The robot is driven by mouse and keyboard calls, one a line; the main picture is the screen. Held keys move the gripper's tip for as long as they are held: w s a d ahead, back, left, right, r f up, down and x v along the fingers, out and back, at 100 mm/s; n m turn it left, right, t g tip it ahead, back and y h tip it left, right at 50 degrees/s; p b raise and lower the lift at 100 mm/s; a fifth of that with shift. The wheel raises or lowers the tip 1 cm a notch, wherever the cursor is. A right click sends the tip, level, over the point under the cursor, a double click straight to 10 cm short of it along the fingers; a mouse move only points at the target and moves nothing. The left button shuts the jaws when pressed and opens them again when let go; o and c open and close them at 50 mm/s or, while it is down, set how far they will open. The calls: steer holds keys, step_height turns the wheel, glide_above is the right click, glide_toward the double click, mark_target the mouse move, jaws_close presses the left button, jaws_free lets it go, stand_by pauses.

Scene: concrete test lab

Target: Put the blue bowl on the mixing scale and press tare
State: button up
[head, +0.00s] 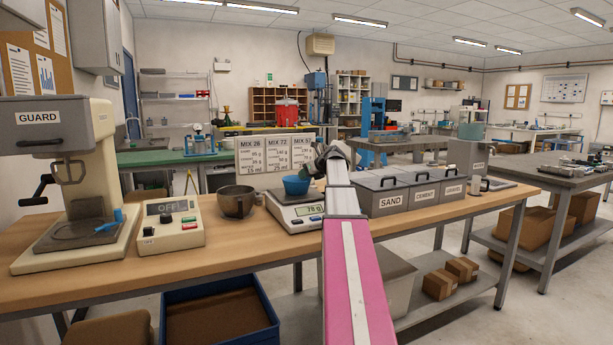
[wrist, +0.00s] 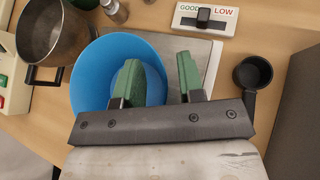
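The blue bowl (head: 296,186) sits upright on the pan of the mixing scale (head: 285,211), left of centre on the bench in the head view. The scale's lit display (head: 315,209) seems to read 76 g. The tare button cannot be made out. In the wrist view, the bowl (wrist: 88,75) covers the left part of the scale's plate (wrist: 207,60). My gripper (wrist: 158,64) is open, with green finger pads apart. One finger is over the bowl's inside and the other outside its right rim. Whether either touches the bowl cannot be told.
A metal pot (head: 236,202) stands left of the scale, beside a control box (head: 172,222) reading OFF and a mixer (head: 80,190). Lidded bins (head: 395,197) stand right. A black scoop (wrist: 254,76) and a GOOD/LOW indicator (wrist: 206,18) lie near the scale. Recipe cards (head: 279,151) stand behind.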

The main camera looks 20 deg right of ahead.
steer(key=shift+r, duration=0.1)
steer(key=v, duration=1.2)
stand_by(0.4)
